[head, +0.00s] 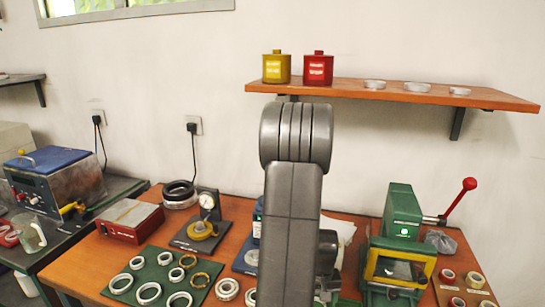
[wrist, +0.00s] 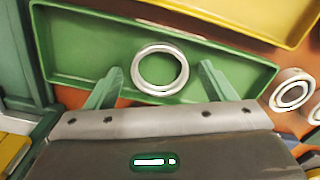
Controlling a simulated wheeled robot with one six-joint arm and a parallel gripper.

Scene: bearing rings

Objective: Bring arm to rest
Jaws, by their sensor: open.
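My gripper (wrist: 158,80) shows in the wrist view with its two green fingers spread apart and nothing between them in contact. A silver bearing ring (wrist: 160,67) appears in a green tray (wrist: 75,45), just beyond the fingertips; I cannot tell the gap in depth. In the head view my arm stands upright in the middle, and my gripper is hidden from that view.
A wooden workbench (head: 75,271) holds a green mat (head: 152,252) with several rings, a dial gauge (head: 207,207), a red box (head: 131,220) and a green press (head: 401,215) with a red-knobbed lever. A wall shelf (head: 420,94) carries canisters and rings.

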